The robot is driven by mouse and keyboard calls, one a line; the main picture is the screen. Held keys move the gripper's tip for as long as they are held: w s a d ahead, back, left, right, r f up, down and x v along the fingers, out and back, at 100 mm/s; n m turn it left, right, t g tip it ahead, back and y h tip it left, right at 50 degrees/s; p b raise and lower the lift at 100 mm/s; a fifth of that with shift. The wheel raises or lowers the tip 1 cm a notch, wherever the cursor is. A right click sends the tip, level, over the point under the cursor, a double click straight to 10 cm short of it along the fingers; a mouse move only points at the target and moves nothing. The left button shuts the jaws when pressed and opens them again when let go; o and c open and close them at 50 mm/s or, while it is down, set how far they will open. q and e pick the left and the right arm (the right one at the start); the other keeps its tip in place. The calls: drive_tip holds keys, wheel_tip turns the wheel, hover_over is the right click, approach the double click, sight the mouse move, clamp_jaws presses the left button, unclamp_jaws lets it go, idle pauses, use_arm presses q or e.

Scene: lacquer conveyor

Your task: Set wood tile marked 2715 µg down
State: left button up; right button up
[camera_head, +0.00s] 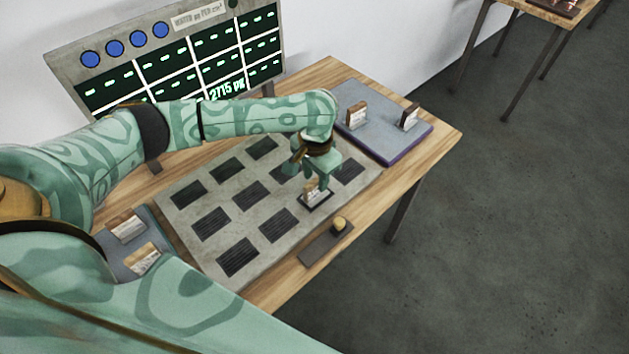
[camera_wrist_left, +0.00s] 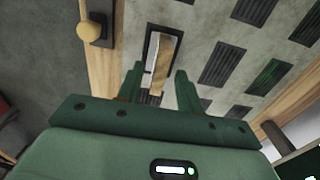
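A wood tile (camera_head: 312,188) with a pale label stands upright on a dark ribbed pad of the grey board (camera_head: 180,195), at the board's right front. The label is too small to read. In the left wrist view the tile (camera_wrist_left: 162,62) stands on its dark pad, between and just beyond my fingertips. My left gripper (camera_head: 318,172) is at the tile's top in the head view. Its fingers (camera_wrist_left: 160,78) are apart, with a gap showing on each side of the tile. My right gripper is not in view.
A display (camera_head: 170,65) behind the board reads about "2715 µg" in one cell. A blue-grey tray (camera_head: 385,128) at right holds two tiles; another tray (camera_head: 155,222) at left holds two. A round yellowish knob (camera_head: 339,223) sits at the table's front edge. Other pads are empty.

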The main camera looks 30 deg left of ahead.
sight(315, 181)
use_arm(q)
wheel_tip(315, 181, up, 7)
drive_tip(key=p, duration=0.2)
drive_tip(key=shift+r+p, duration=0.15)
drive_tip(key=shift+p, duration=0.25)
drive_tip(key=shift+r, duration=0.3)
